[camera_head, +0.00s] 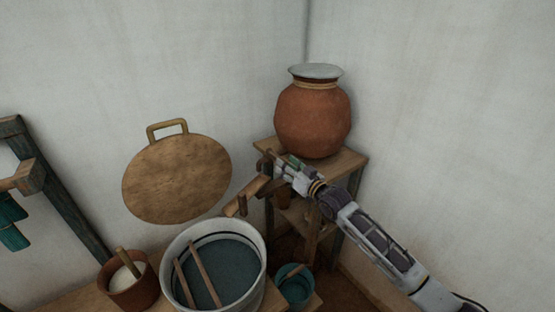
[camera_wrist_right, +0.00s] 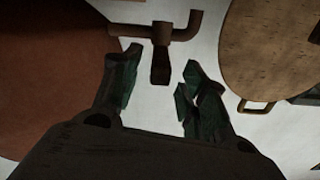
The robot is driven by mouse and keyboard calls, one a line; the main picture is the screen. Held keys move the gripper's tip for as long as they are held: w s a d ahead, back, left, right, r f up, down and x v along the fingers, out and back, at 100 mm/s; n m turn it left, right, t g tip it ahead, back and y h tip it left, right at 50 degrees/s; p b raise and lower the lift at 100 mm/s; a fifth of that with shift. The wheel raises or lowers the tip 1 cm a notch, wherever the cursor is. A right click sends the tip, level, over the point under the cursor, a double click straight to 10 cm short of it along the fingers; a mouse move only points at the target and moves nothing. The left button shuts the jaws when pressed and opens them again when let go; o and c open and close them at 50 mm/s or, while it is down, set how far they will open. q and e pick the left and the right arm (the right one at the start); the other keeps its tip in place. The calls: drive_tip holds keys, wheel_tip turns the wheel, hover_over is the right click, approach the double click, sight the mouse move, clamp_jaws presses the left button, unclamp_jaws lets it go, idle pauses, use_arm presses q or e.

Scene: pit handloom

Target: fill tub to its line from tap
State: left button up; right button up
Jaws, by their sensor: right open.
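The tub (camera_head: 262,262) is a pale round vessel at the bottom centre of the head view, with a darker band near its rim. It holds blue-grey liquid, and two wooden sticks lie across it. A terracotta pot (camera_head: 313,118) stands on a wooden stand behind. The brown tap (camera_head: 262,186) is between pot and tub, partly hidden by my right gripper (camera_head: 272,164). In the right wrist view the gripper (camera_wrist_right: 160,82) is open and empty, with the tap's lever (camera_wrist_right: 161,65) between and just beyond its fingertips. Whether they touch is unclear.
A round wooden board (camera_head: 178,180) with a handle is by the wall. A clay pot (camera_head: 130,285) of pale stuff with a stick stands left of the tub, and a small teal bucket (camera_head: 296,290) right of it. A dark wooden frame (camera_head: 60,200) is far left.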

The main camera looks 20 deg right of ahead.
sight(276, 158)
drive_tip(key=shift+x, duration=1.9)
drive_tip(key=shift+w, duration=0.3)
drive_tip(key=shift+w+a, duration=0.3)
drive_tip(key=shift+w, duration=0.45)
drive_tip(key=c, duration=0.8)
clamp_jaws()
use_arm(q)
drive_tip(key=shift+w+d+r, duration=0.15)
drive_tip(key=shift+w+d, duration=0.7)
drive_tip(key=shift+w, duration=0.15)
